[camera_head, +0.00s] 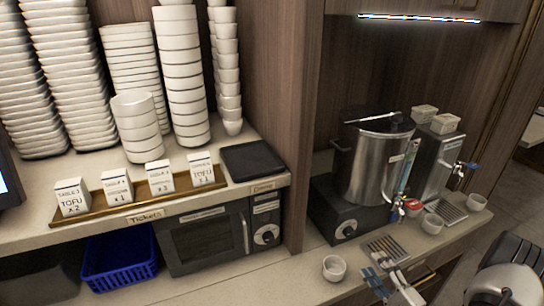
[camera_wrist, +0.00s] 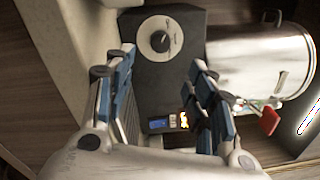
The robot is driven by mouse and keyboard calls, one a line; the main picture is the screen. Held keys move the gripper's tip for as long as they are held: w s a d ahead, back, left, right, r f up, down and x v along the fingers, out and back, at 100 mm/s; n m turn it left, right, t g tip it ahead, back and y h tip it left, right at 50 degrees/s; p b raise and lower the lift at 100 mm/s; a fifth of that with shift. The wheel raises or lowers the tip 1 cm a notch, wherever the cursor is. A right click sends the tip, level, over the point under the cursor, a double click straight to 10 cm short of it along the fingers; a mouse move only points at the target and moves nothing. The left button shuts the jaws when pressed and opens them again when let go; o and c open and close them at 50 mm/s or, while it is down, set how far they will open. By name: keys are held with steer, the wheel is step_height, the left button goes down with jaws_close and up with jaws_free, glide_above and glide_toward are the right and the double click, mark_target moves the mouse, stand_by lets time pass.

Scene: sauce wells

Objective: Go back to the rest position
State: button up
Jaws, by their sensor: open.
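My gripper (camera_head: 386,278) is at the lower right in the head view, in front of the counter edge and below the metal drip grate. In the wrist view my gripper (camera_wrist: 161,68) shows two blue-and-grey fingers spread apart, with nothing between them. Behind them is the dark base (camera_wrist: 172,85) of the steel pot, with a round dial and a small lit display. The steel pot (camera_head: 374,165) stands on the right counter, apart from the gripper. It also shows in the wrist view (camera_wrist: 262,65).
White cups (camera_head: 334,268) stand on the right counter near the drip grate (camera_head: 385,250). A dispenser (camera_head: 432,160) stands beside the pot. Stacked bowls (camera_head: 183,75), ticket cards on a tray (camera_head: 140,211), a microwave (camera_head: 208,241) and a blue basket (camera_head: 119,258) are at left.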

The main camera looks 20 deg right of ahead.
steer(key=w+a+r+n+g+y, duration=0.45)
steer(key=a+r+n+y, duration=0.35)
steer(key=a+r, duration=0.4)
steer(key=s+a+r+n+g+y, duration=0.2)
steer(key=a+r+g, duration=0.15)
steer(key=a, duration=0.35)
steer(key=s+a+r+n+g+y, duration=0.15)
steer(key=a+g, duration=0.25)
steer(key=a, duration=0.4)
steer(key=s+a+r+n+g+h, duration=0.4)
steer(key=s+a+n+g+h, duration=0.15)
steer(key=s+a, duration=0.35)
steer(key=s+d+r+n+t+h, duration=0.3)
steer(key=s+d+r+n+h, duration=0.1)
steer(key=s+h, duration=0.3)
steer(key=shift+s+r+t, duration=0.2)
steer(key=shift+r+t, duration=0.15)
steer(key=shift+r, duration=0.05)
steer(key=shift+d, duration=0.1)
steer(key=shift+c, duration=0.5)
